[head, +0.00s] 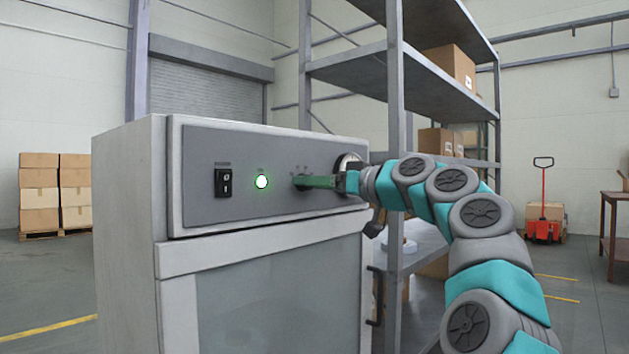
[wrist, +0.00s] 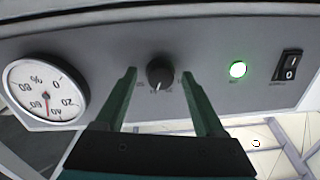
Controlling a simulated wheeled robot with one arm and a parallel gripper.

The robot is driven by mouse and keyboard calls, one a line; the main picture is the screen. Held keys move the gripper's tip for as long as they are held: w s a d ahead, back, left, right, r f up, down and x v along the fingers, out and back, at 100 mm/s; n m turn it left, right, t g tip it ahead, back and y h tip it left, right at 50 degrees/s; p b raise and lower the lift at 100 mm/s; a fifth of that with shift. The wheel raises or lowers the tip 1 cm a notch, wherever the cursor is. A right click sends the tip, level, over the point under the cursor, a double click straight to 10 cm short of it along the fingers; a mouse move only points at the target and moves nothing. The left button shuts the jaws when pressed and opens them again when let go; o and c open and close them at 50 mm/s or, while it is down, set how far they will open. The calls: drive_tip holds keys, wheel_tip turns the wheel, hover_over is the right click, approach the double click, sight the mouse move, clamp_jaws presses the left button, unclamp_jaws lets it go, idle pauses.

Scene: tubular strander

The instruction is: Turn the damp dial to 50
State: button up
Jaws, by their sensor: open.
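The damp dial (wrist: 160,72) is a small dark round knob on the grey panel, with small marks around it. The wrist view shows it upside down. My gripper (wrist: 158,76) is open, its two green fingers on either side of the knob with a gap visible on each side. I cannot tell how deep the fingertips reach. A light mark shows at the knob's lower edge in the wrist view; the numbers are too small to read. In the head view my gripper (head: 313,182) is at the panel and hides the knob.
A round white percent gauge (wrist: 46,88) has a red needle between 40 and 60; it also shows in the head view (head: 349,161), partly covered. A lit green lamp (head: 261,182) and a black rocker switch (head: 222,182) sit left of my gripper. A shelf rack (head: 395,90) stands behind.

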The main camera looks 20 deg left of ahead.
drive_tip(key=shift+a, duration=0.15)
clamp_jaws()
idle(0.6)
